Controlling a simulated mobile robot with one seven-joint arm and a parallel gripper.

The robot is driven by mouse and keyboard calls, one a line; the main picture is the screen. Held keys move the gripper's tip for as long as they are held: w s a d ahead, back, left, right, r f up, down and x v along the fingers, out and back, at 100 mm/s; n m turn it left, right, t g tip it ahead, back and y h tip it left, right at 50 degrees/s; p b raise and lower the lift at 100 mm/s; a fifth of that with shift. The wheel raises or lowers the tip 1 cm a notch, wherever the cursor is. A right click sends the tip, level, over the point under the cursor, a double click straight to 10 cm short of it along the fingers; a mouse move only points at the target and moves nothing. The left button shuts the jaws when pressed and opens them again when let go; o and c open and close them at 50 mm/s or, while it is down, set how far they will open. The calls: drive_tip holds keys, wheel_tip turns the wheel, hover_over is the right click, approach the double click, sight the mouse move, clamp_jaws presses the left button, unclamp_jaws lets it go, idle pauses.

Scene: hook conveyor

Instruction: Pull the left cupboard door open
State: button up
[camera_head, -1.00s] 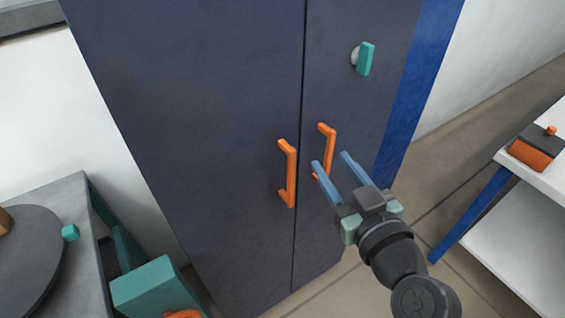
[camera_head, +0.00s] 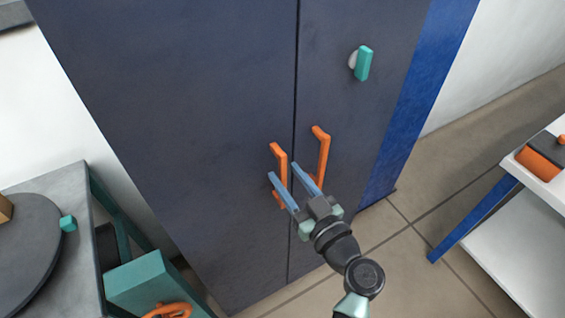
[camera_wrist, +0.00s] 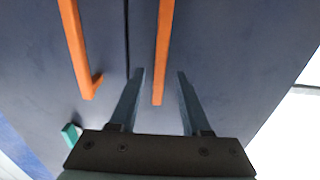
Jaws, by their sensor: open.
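The tall dark cupboard has a left door (camera_head: 190,110) and a right door (camera_head: 338,100), both flush at the seam between them. The left door's orange bar handle (camera_head: 279,152) is upright near the seam. My gripper (camera_head: 283,171) is open at this handle, one blue finger on each side. In the wrist view, which shows the doors upside down, the left handle (camera_wrist: 164,45) lies between the spread fingers (camera_wrist: 160,73) with gaps on both sides. Its depth between the fingers is hard to tell. The right door's orange handle (camera_head: 322,155) stands just to the right.
A teal latch (camera_head: 364,63) sits high on the right door. A grey table (camera_head: 70,180) with a dark disc and a teal box (camera_head: 148,282) stand at lower left. A white table (camera_head: 545,185) stands at right. Tiled floor (camera_head: 400,245) is clear between cupboard and white table.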

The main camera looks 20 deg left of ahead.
drive_tip(key=shift+x, duration=1.35)
clamp_jaws()
idle(0.4)
